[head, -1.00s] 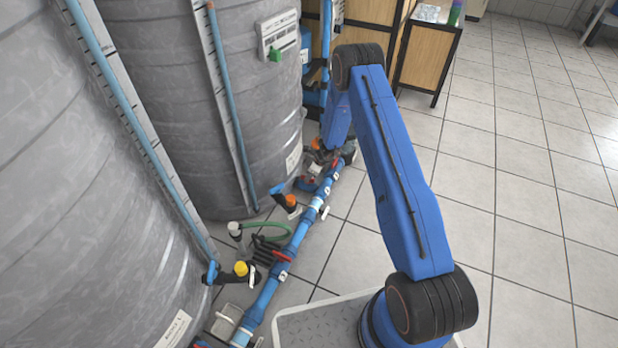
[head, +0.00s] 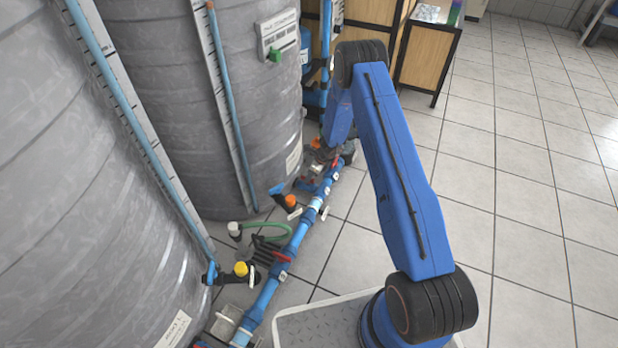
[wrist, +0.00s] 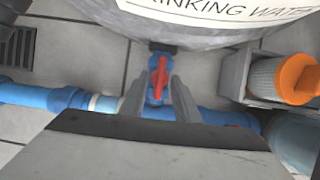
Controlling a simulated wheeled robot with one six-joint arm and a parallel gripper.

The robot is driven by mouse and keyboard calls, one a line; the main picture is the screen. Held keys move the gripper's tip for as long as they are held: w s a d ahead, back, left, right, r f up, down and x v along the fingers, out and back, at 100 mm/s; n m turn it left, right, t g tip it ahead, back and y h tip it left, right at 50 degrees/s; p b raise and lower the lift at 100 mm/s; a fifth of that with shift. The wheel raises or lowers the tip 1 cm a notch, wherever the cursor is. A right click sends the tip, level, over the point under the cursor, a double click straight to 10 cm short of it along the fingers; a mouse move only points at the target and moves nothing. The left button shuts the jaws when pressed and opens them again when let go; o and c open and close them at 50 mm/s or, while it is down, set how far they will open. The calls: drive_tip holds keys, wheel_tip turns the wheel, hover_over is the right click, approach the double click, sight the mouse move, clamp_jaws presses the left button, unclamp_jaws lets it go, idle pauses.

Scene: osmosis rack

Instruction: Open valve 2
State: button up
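A blue valve with a red handle (wrist: 160,76) sits in the middle of the wrist view, on a short branch between the tank and the blue pipe (wrist: 40,95). The handle points along the branch, toward the tank. No valve number is readable. My gripper (wrist: 159,90) is open, with one grey finger on each side of the valve, around the lower end of the handle. I cannot tell whether the fingers touch it. In the head view, my arm reaches down beside the farther tank (head: 255,120), and the gripper is mostly hidden there.
The nearer tank (head: 90,190) stands at left. The blue pipe runs along the floor with other fittings, including an orange cap (head: 291,201), a yellow cap (head: 241,268) and a red handle (head: 281,257). A grey box with an orange-topped canister (wrist: 295,80) stands right of the valve. Tiled floor at right is clear.

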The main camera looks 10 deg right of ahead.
drive_tip(key=v, duration=1.6)
drive_tip(key=shift+s, duration=0.1)
drive_tip(key=s+a+r+n, duration=0.1)
drive_tip(key=s+r+n, duration=0.15)
drive_tip(key=r, duration=0.65)
drive_tip(key=s+a+r+n, duration=0.2)
drive_tip(key=r+n, duration=0.1)
drive_tip(key=r, duration=0.7)
drive_tip(key=s+a+r+n, duration=0.1)
drive_tip(key=s+r+n, duration=0.7)
drive_tip(key=s+r, duration=0.7)
drive_tip(key=s+d+r+n+t+h, duration=0.1)
drive_tip(key=s+r+n, duration=0.5)
drive_tip(key=s+r, duration=0.75)
drive_tip(key=s+d+n+h, duration=0.1)
drive_tip(key=s+d+n, duration=0.1)
drive_tip(key=s, duration=0.7)
drive_tip(key=s+d+n+t+h, duration=0.1)
drive_tip(key=s+d+n, duration=0.1)
drive_tip(key=s, duration=0.7)
drive_tip(key=shift+s+d+f+n+h, duration=0.2)
drive_tip(key=shift+d+n+h, duration=0.15)
drive_tip(key=shift+n, duration=0.5)
